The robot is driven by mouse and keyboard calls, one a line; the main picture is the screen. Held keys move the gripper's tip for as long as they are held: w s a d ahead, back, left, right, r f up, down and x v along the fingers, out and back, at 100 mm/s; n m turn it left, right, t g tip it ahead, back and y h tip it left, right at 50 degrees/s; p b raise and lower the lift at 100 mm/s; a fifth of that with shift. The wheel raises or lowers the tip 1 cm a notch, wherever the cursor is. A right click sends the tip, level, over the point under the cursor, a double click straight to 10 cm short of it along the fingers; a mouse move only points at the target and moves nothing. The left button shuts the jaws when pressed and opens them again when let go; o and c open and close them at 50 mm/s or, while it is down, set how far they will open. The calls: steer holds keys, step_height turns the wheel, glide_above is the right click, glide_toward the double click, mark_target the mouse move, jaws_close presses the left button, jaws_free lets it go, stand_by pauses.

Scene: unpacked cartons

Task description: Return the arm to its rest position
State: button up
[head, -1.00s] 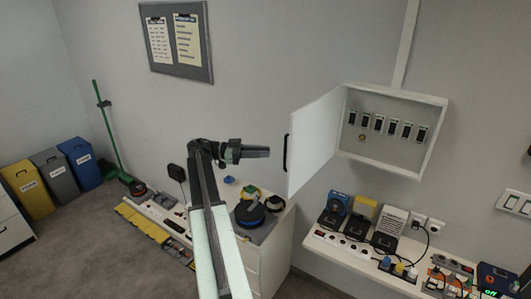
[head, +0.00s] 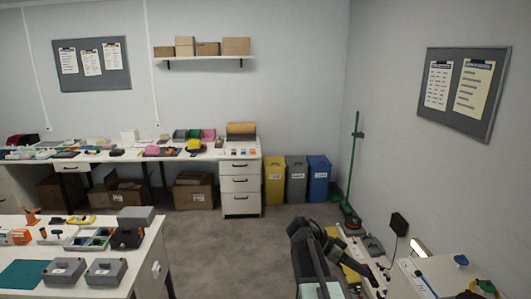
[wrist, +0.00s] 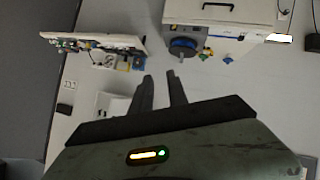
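My arm shows at the lower middle right of the head view, bent, with my gripper (head: 376,278) pointing down and to the right. In the wrist view my gripper's two dark fingers (wrist: 160,76) stand apart with a clear gap and nothing between them, so it is open and empty. The fingers touch nothing that I can see.
A laden workbench (head: 150,245) is at left. Grey floor between is clear.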

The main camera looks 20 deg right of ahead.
steer(key=a+f+n+t+y+b, duration=0.1)
steer(key=a+f+n, duration=0.4)
steer(key=a, duration=0.5)
steer(key=a+f+n+t+y, duration=0.3)
steer(key=a+f+n+y, duration=0.2)
steer(key=a, duration=0.6)
steer(key=a+f+n+t+y+b, duration=0.1)
steer(key=a+f+n+y, duration=0.3)
steer(key=a+n, duration=0.4)
steer(key=a+f, duration=0.1)
steer(key=a, duration=0.1)
steer(key=shift+s+a+n+t+b, duration=0.2)
steer(key=shift+a+n+t+b, duration=0.1)
steer(key=shift+n+t, duration=0.1)
